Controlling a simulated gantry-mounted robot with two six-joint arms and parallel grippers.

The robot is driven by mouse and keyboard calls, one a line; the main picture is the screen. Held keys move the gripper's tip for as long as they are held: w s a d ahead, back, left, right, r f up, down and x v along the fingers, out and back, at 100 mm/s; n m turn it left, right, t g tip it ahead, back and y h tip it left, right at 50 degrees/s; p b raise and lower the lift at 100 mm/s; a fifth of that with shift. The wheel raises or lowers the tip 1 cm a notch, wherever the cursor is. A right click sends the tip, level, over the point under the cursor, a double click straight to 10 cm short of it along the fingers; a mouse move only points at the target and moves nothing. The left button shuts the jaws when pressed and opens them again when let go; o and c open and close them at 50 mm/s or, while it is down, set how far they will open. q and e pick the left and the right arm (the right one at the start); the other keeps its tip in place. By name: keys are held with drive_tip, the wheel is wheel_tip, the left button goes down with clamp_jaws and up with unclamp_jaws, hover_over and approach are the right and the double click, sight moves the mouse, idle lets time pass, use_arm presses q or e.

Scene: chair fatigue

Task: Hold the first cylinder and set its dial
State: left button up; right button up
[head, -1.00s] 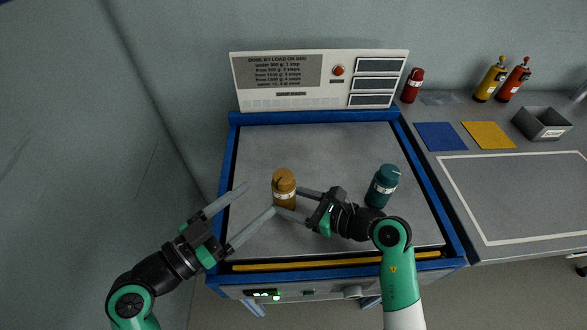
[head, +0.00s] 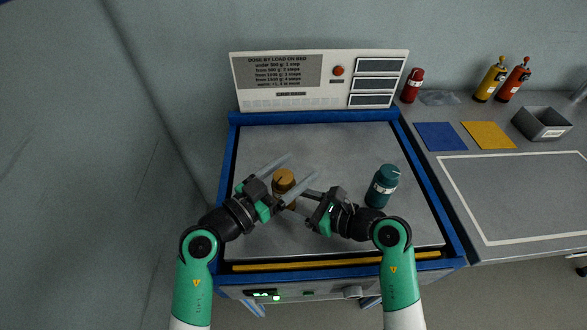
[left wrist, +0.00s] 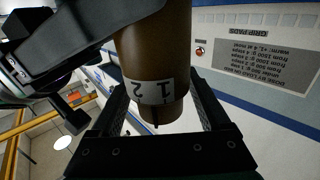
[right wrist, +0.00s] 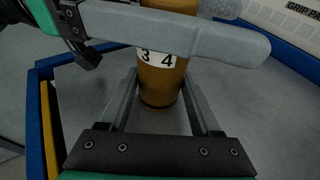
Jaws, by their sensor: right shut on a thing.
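An ochre cylinder (head: 284,181) stands upright on the grey bed, partly hidden by my grippers. Its numbered band shows 1 and 2 in the left wrist view (left wrist: 152,92), and 3 and 4 in the right wrist view (right wrist: 160,58). My right gripper (head: 292,203) is shut on its lower body from the right. My left gripper (head: 303,163) is open, its long fingers on either side of the cylinder's upper part; a gap shows beside one finger in the left wrist view. A left finger crosses in front of the cylinder in the right wrist view.
A teal cylinder (head: 382,187) stands on the bed right of my right gripper. A red cylinder (head: 412,85) stands by the panel (head: 320,80). Yellow and red bottles, a grey bin (head: 542,124) and two coloured mats are on the right table. The back of the bed is clear.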

use_arm(q)
clamp_jaws()
drive_tip(key=shift+w+a+f+n+t+y, duration=0.1)
drive_tip(key=shift+a+n+t+y, duration=0.05)
drive_tip(key=shift+n+t+y, duration=0.7)
drive_tip(key=shift+w+a+r+n+t+y, duration=0.15)
drive_tip(key=shift+n+t+y, duration=0.45)
drive_tip(key=shift+y, duration=0.4)
drive_tip(key=shift+w+a+f+n+t+y, duration=0.1)
drive_tip(key=shift+a+f+n+t+y, duration=0.05)
drive_tip(key=shift+n+t+y, duration=0.7)
drive_tip(key=shift+o, duration=0.6)
unclamp_jaws()
drive_tip(key=v, duration=1.2)
drive_tip(key=shift+r, duration=0.25)
